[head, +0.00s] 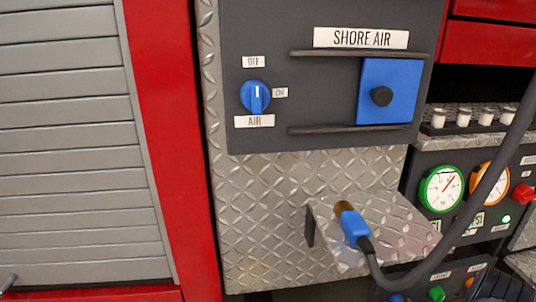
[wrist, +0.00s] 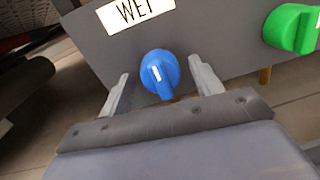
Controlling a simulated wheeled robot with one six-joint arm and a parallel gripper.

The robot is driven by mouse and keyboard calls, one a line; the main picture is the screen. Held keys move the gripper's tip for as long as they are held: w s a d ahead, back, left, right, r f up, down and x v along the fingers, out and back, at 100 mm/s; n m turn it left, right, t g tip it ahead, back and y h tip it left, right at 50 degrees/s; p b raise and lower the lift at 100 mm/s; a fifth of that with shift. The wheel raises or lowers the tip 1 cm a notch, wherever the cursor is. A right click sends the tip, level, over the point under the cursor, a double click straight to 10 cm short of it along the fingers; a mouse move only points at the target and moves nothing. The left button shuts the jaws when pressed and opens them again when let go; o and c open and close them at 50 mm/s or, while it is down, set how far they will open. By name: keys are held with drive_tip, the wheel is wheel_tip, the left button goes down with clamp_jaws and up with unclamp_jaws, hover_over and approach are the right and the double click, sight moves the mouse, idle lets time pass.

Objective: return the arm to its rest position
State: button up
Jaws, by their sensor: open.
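In the wrist view my gripper (wrist: 163,84) is open, its two pale fingers apart with nothing held. A round blue knob (wrist: 158,74) with a white mark shows between and beyond the fingertips, on a grey panel under a label reading "WET". I cannot tell whether the fingers touch the knob. My gripper cannot be made out in the head view.
A green knob (wrist: 291,28) is at the wrist view's upper right. The head view shows a SHORE AIR panel (head: 310,95), a blue AIR knob (head: 255,97), and a blue plug (head: 354,227) with a dark hose curving up the right, past gauges (head: 442,188).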

drive_tip(key=shift+r+m+p, duration=0.15)
drive_tip(key=shift+m+p, duration=0.5)
drive_tip(key=shift+m, duration=0.55)
drive_tip(key=shift+s, duration=1)
